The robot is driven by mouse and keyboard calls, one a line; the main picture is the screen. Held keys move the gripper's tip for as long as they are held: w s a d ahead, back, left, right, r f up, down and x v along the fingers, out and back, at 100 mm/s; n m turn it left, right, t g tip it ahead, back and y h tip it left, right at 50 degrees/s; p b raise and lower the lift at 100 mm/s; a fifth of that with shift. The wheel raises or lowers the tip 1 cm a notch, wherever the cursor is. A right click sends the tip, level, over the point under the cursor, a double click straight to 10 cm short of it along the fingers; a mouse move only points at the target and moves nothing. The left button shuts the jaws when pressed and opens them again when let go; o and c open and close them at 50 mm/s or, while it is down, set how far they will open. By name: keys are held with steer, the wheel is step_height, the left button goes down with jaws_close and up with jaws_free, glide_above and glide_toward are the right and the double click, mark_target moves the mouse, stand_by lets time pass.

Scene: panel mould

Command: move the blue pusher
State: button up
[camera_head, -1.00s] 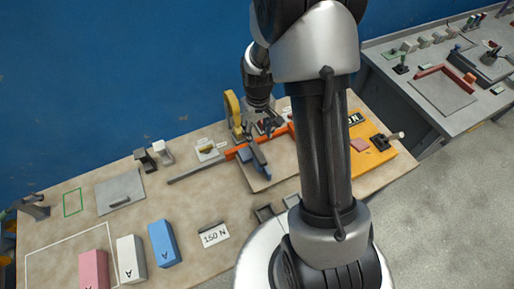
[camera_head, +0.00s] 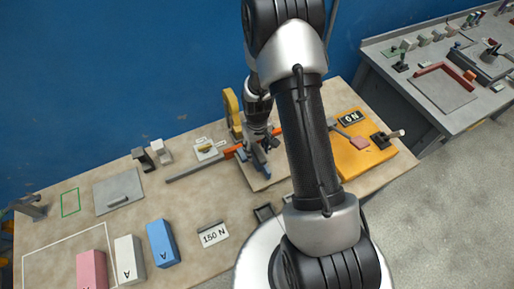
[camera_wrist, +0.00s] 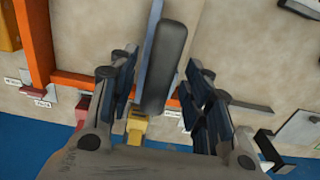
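The blue pusher (camera_head: 259,159) is at the orange-and-grey fence on the pale board, partly hidden by my gripper in the head view. In the wrist view, its blue body (camera_wrist: 154,58) lies under a long dark grey rounded bar, which looks like its handle (camera_wrist: 167,62). My gripper (camera_head: 267,142) is low over the pusher. In the wrist view, my gripper (camera_wrist: 158,72) is open, with one finger on each side of the dark bar. Gaps show between the bar and both fingers. I cannot tell how far down the fingers reach.
The orange fence (camera_wrist: 68,77) and a yellow upright part (camera_head: 232,108) are close to my gripper. An orange panel with an ON sign (camera_head: 352,118) is on the right. Pink (camera_head: 92,270), white (camera_head: 130,260) and blue blocks (camera_head: 163,243) are front left, beside a 150 N card (camera_head: 213,235).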

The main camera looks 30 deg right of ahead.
jaws_close()
stand_by(0.3)
stand_by(0.3)
